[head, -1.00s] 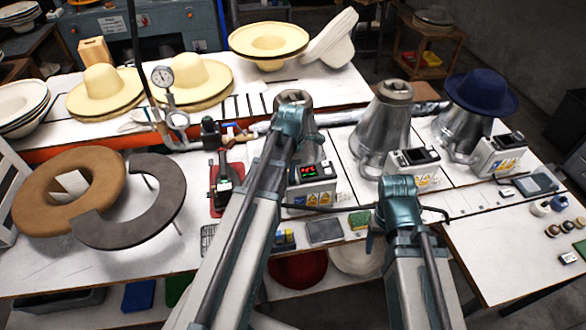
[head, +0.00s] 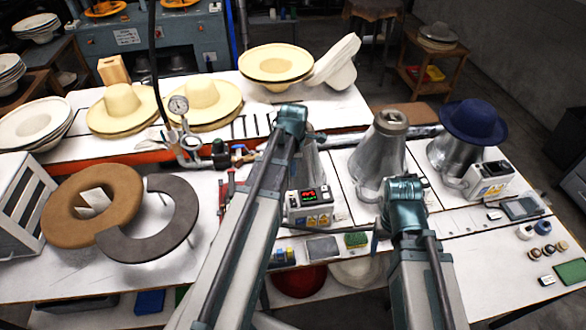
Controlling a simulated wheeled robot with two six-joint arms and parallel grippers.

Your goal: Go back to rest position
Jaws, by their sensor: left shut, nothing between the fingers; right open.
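My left arm (head: 240,220) comes up from the bottom middle, folded at a teal joint (head: 291,120) in front of the left metal hat block. My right arm (head: 425,270) comes up to its right, folded at a teal joint (head: 404,195) in front of the middle hat block. Neither gripper's fingers can be made out; they are hidden or outside the picture. I see nothing carried by either arm. A navy felt hat (head: 472,120) sits on the right hat block (head: 455,155). The middle block (head: 378,155) is bare.
The white worktable (head: 475,265) holds control boxes (head: 308,208), a brown ring (head: 65,195) and a dark open ring (head: 175,220). Behind are cream hats (head: 205,98), a pressure gauge (head: 178,105) and a black hose (head: 154,60). A wooden side table (head: 430,65) stands back right.

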